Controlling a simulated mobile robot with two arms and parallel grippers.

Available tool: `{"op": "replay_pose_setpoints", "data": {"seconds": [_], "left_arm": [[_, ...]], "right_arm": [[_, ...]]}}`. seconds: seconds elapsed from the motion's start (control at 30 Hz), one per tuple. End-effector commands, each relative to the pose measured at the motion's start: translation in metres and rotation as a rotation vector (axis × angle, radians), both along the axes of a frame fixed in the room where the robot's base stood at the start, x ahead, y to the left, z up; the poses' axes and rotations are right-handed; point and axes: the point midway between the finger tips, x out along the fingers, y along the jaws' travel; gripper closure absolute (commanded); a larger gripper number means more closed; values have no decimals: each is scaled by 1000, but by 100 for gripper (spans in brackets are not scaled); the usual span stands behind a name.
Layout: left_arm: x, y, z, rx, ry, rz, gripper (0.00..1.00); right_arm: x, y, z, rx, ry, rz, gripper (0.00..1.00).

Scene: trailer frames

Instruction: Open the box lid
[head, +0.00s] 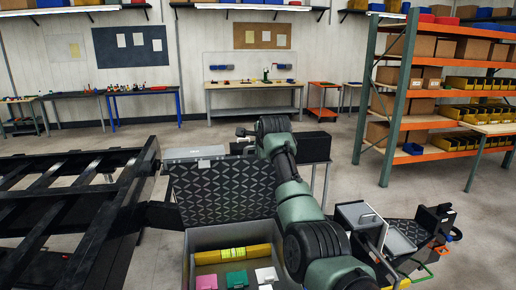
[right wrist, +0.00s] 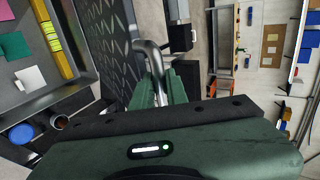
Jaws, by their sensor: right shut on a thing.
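The box (head: 190,245) stands open at the bottom centre of the head view. Its lid (head: 222,195) is raised and stands nearly upright at the box's back, its dark patterned inner face toward me. The lid also shows in the right wrist view (right wrist: 105,45). My right arm reaches up along the lid's right side. In the right wrist view my right gripper (right wrist: 160,82) is shut on a silver curved handle (right wrist: 148,50) beside the lid. The handle's far end and the grip contact are partly hidden. My left gripper is not in view.
Inside the box lie a yellow item (head: 232,255) and pink (head: 207,281), green (head: 236,279) and white (head: 266,275) pieces. A black metal frame (head: 75,190) stands at the left. An orange shelf rack (head: 400,123) stands at the right. Workbenches line the back wall.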

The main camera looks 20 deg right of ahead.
Motion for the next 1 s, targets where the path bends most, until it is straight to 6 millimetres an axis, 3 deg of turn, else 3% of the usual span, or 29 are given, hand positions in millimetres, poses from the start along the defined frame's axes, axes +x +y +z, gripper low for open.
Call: {"op": "replay_pose_setpoints", "data": {"seconds": [0.5, 0.53, 0.6, 1.0], "left_arm": [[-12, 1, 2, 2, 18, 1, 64], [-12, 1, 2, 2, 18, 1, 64], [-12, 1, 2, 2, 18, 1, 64], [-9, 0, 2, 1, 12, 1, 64]], "right_arm": [[-3, 1, -3, 10, 27, 0, 100], [-3, 1, -3, 10, 27, 0, 83], [-3, 1, -3, 9, 27, 1, 64], [-3, 1, 0, 7, 23, 0, 64]]}}
